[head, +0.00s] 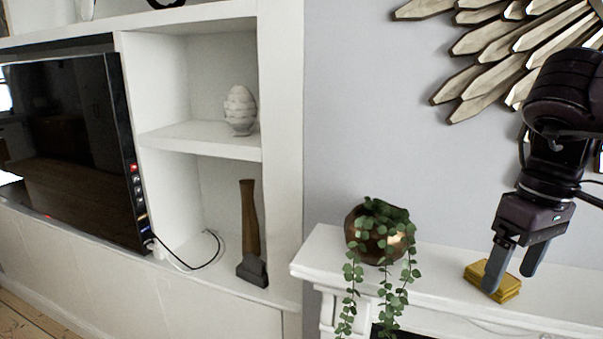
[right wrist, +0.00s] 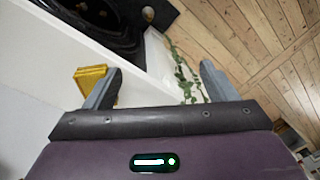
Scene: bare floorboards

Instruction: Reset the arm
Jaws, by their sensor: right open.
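My right gripper (head: 510,266) hangs from my right arm at the right of the head view, above the white mantel shelf (head: 440,268). Its two grey fingers are spread apart with nothing between them. A gold stack of flat bars (head: 508,292) lies on the mantel, partly behind one finger in the head view. In the right wrist view the gripper (right wrist: 160,82) is open, and the gold stack (right wrist: 88,78) shows outside the left finger. My left gripper is in neither view.
A copper pot (head: 362,240) with a trailing plant (head: 388,215) stands on the mantel's left end. A sunburst wall ornament (head: 500,50) hangs behind my arm. A TV (head: 70,140) is at left.

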